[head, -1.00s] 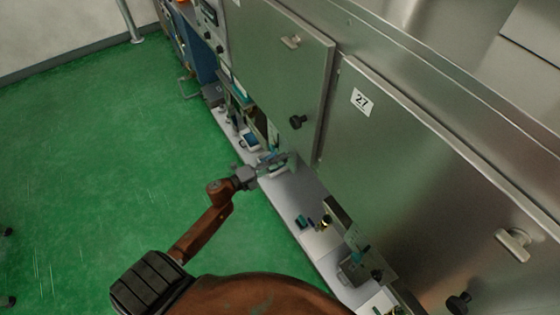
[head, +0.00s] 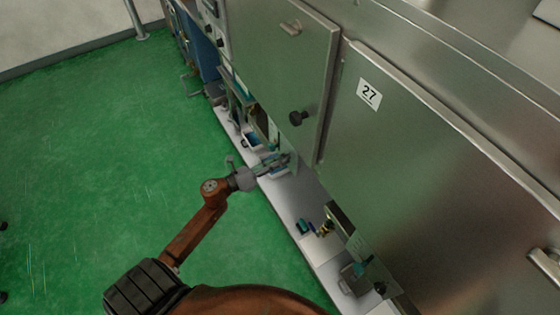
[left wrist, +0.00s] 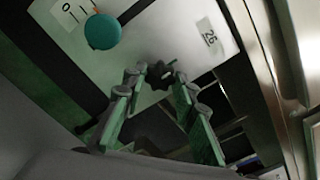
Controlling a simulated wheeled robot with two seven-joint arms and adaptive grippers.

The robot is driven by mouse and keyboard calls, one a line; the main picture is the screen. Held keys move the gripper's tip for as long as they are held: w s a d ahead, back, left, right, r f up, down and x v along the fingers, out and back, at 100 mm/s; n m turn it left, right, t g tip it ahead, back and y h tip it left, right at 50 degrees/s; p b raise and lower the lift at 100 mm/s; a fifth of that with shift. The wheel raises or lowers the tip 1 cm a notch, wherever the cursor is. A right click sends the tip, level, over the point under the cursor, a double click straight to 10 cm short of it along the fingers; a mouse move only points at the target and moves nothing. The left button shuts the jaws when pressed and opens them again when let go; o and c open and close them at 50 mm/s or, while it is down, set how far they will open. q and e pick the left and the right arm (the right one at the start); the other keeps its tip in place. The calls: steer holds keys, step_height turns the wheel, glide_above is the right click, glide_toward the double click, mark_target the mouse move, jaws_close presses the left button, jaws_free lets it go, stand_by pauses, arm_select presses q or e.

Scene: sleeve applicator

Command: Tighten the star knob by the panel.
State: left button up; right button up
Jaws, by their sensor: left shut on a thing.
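The dark star knob (left wrist: 160,73) shows in the left wrist view, between the fingertips of my left gripper (left wrist: 157,76). The fingers have green pads and are closed on the knob. Behind the knob is a pale panel (left wrist: 150,45) with a "26" label and a round teal button (left wrist: 103,31). In the head view my left gripper (head: 280,163) reaches in from the left to the low ledge beside the cabinets. The knob is too small or hidden to make out there. My right gripper is out of view.
A second door (head: 430,170) carries label 27. Small fixtures (head: 360,280) line the white ledge (head: 290,205).

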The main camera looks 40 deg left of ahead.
arm_select(q)
steer(key=shift+a, duration=0.1)
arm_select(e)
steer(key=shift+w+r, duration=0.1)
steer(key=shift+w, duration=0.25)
arm_select(q)
steer(key=o, duration=1.2)
steer(key=shift+c, duration=0.2)
steer(key=shift+s, duration=0.1)
steer(key=v, duration=1.1)
steer(key=shift+s, duration=0.35)
steer(key=shift+a+f, duration=0.1)
steer(key=shift+a, duration=0.05)
